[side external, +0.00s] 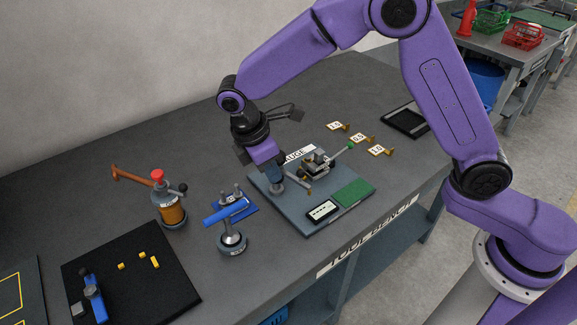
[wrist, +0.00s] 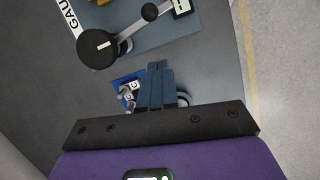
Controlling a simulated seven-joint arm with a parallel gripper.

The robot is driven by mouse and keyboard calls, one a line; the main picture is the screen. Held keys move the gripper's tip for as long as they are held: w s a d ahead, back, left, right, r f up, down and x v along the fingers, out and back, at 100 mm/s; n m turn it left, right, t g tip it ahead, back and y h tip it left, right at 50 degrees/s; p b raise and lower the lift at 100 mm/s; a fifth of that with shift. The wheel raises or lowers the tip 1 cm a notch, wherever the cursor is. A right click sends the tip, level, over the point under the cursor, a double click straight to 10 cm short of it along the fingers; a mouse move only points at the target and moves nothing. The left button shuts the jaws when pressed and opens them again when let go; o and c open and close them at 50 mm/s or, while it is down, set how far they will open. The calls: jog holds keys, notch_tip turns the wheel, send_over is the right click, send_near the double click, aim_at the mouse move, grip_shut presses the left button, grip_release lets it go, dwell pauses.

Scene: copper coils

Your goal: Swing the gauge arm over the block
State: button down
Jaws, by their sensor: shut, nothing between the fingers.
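The gauge board (side external: 290,213) lies on the bench, with a small grey metal block assembly (side external: 316,163) on its back part. The gauge arm is a thin bar (side external: 295,184) with a brass-coloured end, pointing toward the display side. In the wrist view the gauge arm (wrist: 130,30) runs from a round dark pivot top (wrist: 97,48) to a black knob near the display. My gripper (wrist: 158,68) is shut and empty, its blue-grey fingers close to the pivot post. In the side view it partly hides the post, and contact cannot be told.
A display (side external: 321,210) and a green pad (side external: 354,192) are on the board's front part. Brass hooks with tags (side external: 362,138) lie behind right.

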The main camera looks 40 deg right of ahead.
aim_at(298, 182)
jog(key=d, duration=0.4)
jog(key=shift+s+f, duration=0.35)
jog(key=shift+f, duration=0.05)
jog(key=shift+s+d+n, duration=0.1)
jog(key=shift+d+n, duration=0.2)
jog(key=shift+n, duration=0.2)
jog(key=shift+d+n+t, duration=0.4)
jog(key=shift+d+n, duration=0.3)
jog(key=shift+n, duration=0.4)
jog(key=w+d+n+t+y, duration=0.1)
jog(key=w+d+n+t, duration=0.1)
jog(key=d+n, duration=0.3)
jog(key=shift+w+d+n, duration=0.35)
jog(key=shift+w+n, duration=0.2)
jog(key=shift+n, duration=1.45)
